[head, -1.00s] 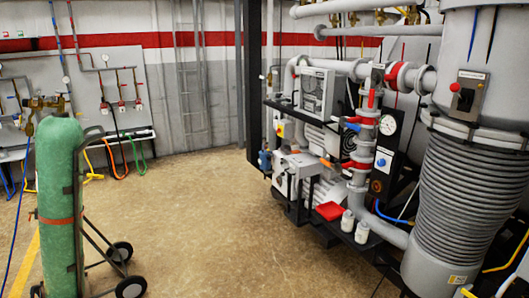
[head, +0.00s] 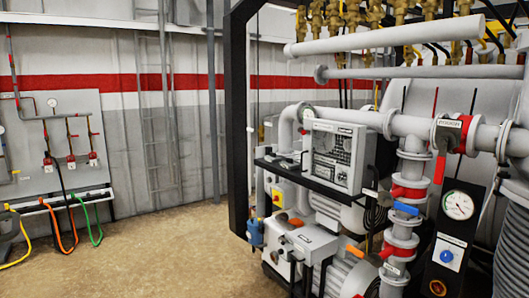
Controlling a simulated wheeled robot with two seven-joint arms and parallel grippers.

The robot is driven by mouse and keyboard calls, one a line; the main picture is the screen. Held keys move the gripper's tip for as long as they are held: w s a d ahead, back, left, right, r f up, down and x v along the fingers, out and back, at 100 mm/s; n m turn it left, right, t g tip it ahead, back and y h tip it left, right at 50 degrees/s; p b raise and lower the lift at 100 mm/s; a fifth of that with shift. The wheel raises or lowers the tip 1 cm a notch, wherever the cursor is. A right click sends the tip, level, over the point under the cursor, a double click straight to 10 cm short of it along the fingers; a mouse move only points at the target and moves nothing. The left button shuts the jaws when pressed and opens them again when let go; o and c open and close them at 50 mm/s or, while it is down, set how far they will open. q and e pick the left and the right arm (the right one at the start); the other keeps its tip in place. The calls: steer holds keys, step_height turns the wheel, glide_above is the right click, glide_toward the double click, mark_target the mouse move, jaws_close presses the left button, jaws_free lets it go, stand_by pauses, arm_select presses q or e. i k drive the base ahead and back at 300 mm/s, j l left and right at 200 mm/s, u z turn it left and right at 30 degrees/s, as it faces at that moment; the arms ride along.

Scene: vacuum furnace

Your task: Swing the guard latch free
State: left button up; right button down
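I cannot pick out a guard latch for certain in the head view. A valve with a red upright handle (head: 440,166) and a red band sits on the grey horizontal pipe at the right, beside a small label plate (head: 451,123). Below it, the vertical pipe carries red clamps (head: 408,192) and a blue handle (head: 407,209). Neither of my grippers is in view.
A grey control box (head: 335,155) stands on a black frame shelf above the pumps (head: 302,243). A black panel at the right holds a round gauge (head: 458,205) and a blue knob (head: 446,256). Bare floor (head: 170,240) lies at the left.

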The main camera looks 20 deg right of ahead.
mark_target(303, 131)
steer(key=i+z, duration=0.15)
steer(key=i, duration=0.4)
steer(key=i+j+z, duration=0.15)
steer(key=i, duration=0.45)
steer(key=i+j+z, duration=0.15)
steer(key=i, duration=0.4)
steer(key=i+j+z, duration=0.5)
steer(key=i, duration=0.25)
steer(key=j, duration=0.1)
